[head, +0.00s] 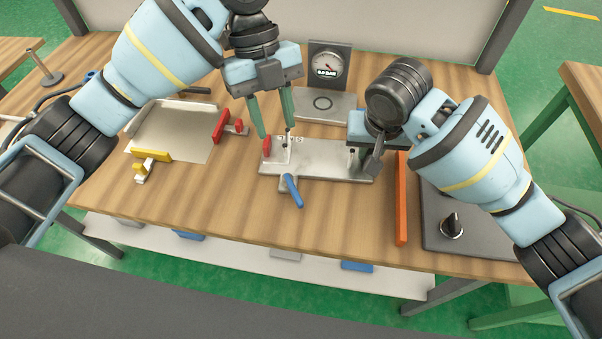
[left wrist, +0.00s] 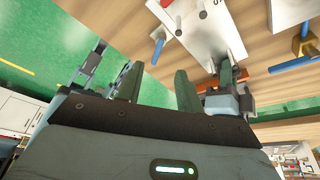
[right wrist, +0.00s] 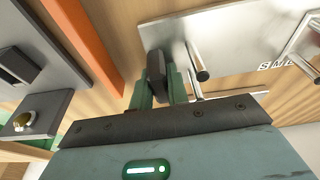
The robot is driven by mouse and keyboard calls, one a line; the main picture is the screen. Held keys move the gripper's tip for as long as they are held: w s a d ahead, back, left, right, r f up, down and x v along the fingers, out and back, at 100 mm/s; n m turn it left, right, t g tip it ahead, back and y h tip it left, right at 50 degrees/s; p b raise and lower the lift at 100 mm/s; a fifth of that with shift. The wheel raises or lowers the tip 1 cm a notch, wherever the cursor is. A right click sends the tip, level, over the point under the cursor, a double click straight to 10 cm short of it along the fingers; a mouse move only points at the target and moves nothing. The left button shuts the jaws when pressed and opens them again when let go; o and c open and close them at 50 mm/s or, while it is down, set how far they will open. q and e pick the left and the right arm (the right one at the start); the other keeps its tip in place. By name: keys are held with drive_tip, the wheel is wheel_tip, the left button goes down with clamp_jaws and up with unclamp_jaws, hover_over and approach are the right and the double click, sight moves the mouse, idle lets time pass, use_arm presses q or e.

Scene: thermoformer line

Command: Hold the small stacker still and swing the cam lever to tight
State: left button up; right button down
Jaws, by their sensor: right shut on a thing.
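The small stacker looks to be the steel plate (head: 325,167) with upright pins and size letters, at the middle of the table. A blue cam lever (head: 292,191) on a grey hub sticks out from its front edge, pointing toward the front right; it also shows in the left wrist view (left wrist: 158,51). My right gripper (right wrist: 158,88) is shut on a black grip (right wrist: 155,63) at the plate's right end. My left gripper (head: 276,134) is open and empty, its fingers pointing down near the plate's left end, behind the lever. Whether its tips touch the plate, I cannot tell.
A gauge stand (head: 329,64) is behind the plate. A pale sheet (head: 172,140) with a red clamp (head: 221,125) and a yellow clamp (head: 151,157) lies left. An orange bar (head: 401,200) and a dark knob panel (head: 480,232) are at right. Front table is clear.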

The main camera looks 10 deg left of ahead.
use_arm(q)
drive_tip(key=shift+r, duration=0.2)
wheel_tip(320, 180, up, 8)
idle(1.1)
drive_tip(key=shift+f, duration=0.1)
use_arm(e)
drive_tip(key=c, duration=1.3)
unclamp_jaws()
drive_tip(key=shift+r, duration=0.1)
drive_tip(key=v, duration=1.1)
drive_tip(key=shift+r, duration=0.4)
